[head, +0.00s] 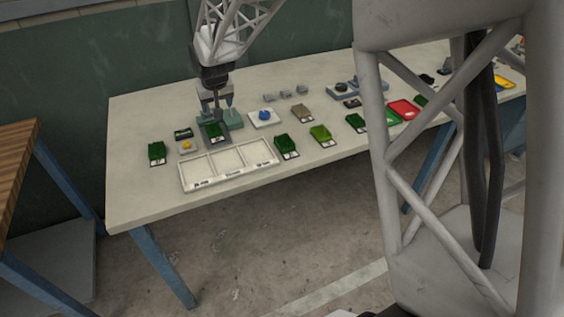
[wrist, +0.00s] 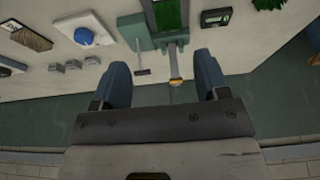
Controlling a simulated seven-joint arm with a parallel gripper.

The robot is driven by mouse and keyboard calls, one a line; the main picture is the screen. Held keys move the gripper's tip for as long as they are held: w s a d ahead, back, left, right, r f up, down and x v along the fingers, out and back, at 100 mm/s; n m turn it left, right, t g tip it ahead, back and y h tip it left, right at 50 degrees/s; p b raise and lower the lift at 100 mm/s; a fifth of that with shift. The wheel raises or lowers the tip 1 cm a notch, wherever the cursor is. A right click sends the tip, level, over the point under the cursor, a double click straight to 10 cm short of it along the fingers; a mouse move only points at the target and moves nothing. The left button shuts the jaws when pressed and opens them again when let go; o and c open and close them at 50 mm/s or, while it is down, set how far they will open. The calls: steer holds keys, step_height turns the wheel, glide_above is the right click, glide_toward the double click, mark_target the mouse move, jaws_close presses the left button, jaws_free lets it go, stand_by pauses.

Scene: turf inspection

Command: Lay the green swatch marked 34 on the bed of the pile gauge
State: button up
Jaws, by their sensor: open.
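The pile gauge (head: 233,121), a grey-green device, stands near the back of the table at left; it also shows at the top of the wrist view (wrist: 134,28). A green swatch (head: 215,132) with a white label lies on the gauge's bed; its green strip is cut off at the top of the wrist view (wrist: 171,12). The number on its label is too small to read. My gripper (head: 216,108) is above the back of the gauge, apart from the swatch. In the wrist view my gripper (wrist: 162,62) has its fingers wide apart with nothing between them.
A white three-compartment tray (head: 230,181) stands empty in front of the gauge. Other green swatches lie left (head: 157,151) and right (head: 286,146) of it. A small display (wrist: 216,17), a blue knob (wrist: 84,36) on a white plate and grey blocks (wrist: 72,66) are nearby.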

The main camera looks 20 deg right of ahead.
steer(key=s+d+r, duration=0.1)
steer(key=s+r, duration=0.4)
steer(key=s, duration=0.6)
steer(key=s+d+r, duration=0.1)
steer(key=s+r, duration=0.4)
steer(key=s, duration=0.6)
steer(key=s+d+g, duration=0.1)
steer(key=s, duration=1.9)
steer(key=shift+s+d+f+g, duration=0.25)
steer(key=shift+s+f+g, duration=0.05)
steer(key=shift+f, duration=0.1)
